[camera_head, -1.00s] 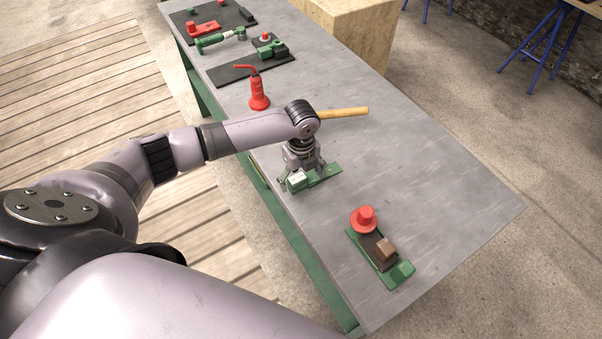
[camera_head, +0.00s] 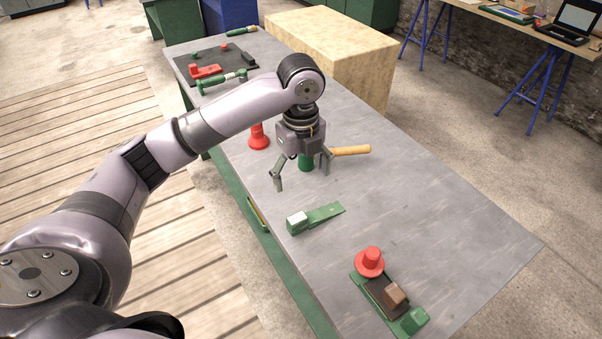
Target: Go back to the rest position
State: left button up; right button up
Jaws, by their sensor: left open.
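My left gripper (camera_head: 302,176) hangs over the grey workbench (camera_head: 440,215), its fingers spread and nothing between them. A green wedge-shaped piece with a pale block at one end (camera_head: 318,217) lies on the bench below and nearer than the gripper, apart from it. A wooden handle (camera_head: 350,151) shows right of the gripper; its other end is hidden. A green thing (camera_head: 306,162) shows partly behind the fingers. My right gripper is not in view.
A green fixture with a red knob and a brown block (camera_head: 390,292) lies at the bench's near end. A red bottle (camera_head: 259,137) stands partly behind my left arm. Red and green parts (camera_head: 207,71) lie farther back. The bench's right side is clear.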

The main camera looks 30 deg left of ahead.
pick_arm(q)
jog(key=s+d+f+n+h, duration=0.1)
jog(key=s+d+f+n, duration=0.1)
jog(key=s+d+f, duration=0.1)
jog(key=s+d+f+n+t+h, duration=0.1)
jog(key=s+d+f+n, duration=0.2)
jog(key=d+f, duration=0.1)
jog(key=s+d+f+n+t, duration=0.1)
jog(key=s+d+f+n, duration=0.2)
jog(key=f, duration=0.3)
jog(key=shift+s+d+h, duration=0.35)
jog(key=shift+d+h, duration=0.05)
jog(key=shift+d, duration=0.4)
jog(key=s+a+f+n+t+y, duration=0.3)
jog(key=s+a+n, duration=0.5)
jog(key=s+n, duration=0.6)
notch_tip(320, 180, down, 30)
jog(key=s+g+b, duration=0.1)
jog(key=g+b, duration=0.1)
jog(key=g, duration=0.1)
jog(key=s+a+f+g+b, duration=0.1)
jog(key=s+a+f+b, duration=0.1)
jog(key=s+f, duration=1.4)
jog(key=shift+s+a+f, duration=0.35)
jog(key=shift+a+f, duration=0.05)
jog(key=shift+f, duration=0.3)
